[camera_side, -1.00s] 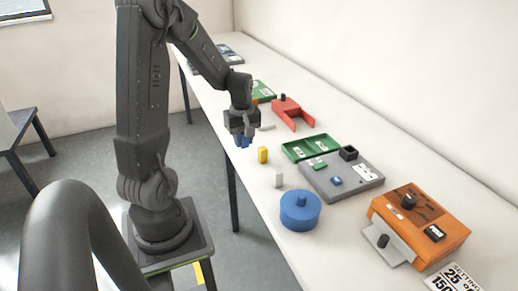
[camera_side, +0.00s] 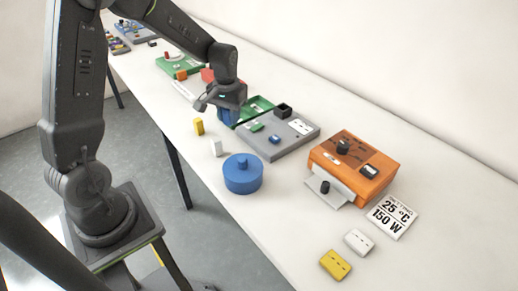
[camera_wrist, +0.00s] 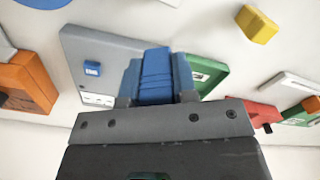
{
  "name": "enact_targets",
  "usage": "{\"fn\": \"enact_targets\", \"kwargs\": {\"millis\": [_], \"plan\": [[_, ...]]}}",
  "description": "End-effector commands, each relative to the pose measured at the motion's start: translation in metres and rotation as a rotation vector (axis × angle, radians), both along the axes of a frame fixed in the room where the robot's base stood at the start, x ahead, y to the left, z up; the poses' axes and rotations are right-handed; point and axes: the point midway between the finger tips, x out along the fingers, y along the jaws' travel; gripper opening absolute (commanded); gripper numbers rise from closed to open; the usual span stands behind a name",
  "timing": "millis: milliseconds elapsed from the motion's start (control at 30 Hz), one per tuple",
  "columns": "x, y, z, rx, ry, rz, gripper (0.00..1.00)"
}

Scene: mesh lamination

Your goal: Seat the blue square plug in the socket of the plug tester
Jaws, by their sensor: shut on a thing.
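My gripper (camera_side: 222,100) is shut on a blue plug (camera_side: 228,117), which also shows between the fingers in the wrist view (camera_wrist: 155,76). The grey panel (camera_side: 297,146), seemingly the plug tester, lies on the table just right of the gripper in the side view. In the wrist view the panel (camera_wrist: 100,45) is partly behind the plug, and the black box is not visible. The plug appears above the panel's left end; I cannot tell its clearance.
A green tray (camera_side: 262,102) adjoins the panel. A yellow block (camera_side: 199,127), a white block (camera_side: 216,148) and a round blue lidded pot (camera_side: 243,174) stand in front. An orange device (camera_side: 362,152) is at the right. White and yellow pieces lie at the near table edge.

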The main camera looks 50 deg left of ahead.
Motion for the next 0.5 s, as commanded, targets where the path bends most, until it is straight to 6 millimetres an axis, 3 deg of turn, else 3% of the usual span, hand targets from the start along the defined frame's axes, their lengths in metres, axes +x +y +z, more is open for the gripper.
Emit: {"fn": "enact_targets", "kwargs": {"millis": [33,100,300,400,500], "plan": [[0.011,-0.021,-0.004,-0.001,0.002,-0.106,0.01],[0.021,-0.043,-0.007,-0.001,0.001,-0.232,0.01],[0.036,-0.083,-0.013,0.0,-0.001,-0.447,0.01],[0.037,-0.083,-0.013,0.0,-0.001,-0.455,0.01],[0.031,-0.064,-0.01,0.0,-0.001,-0.365,0.01]]}}
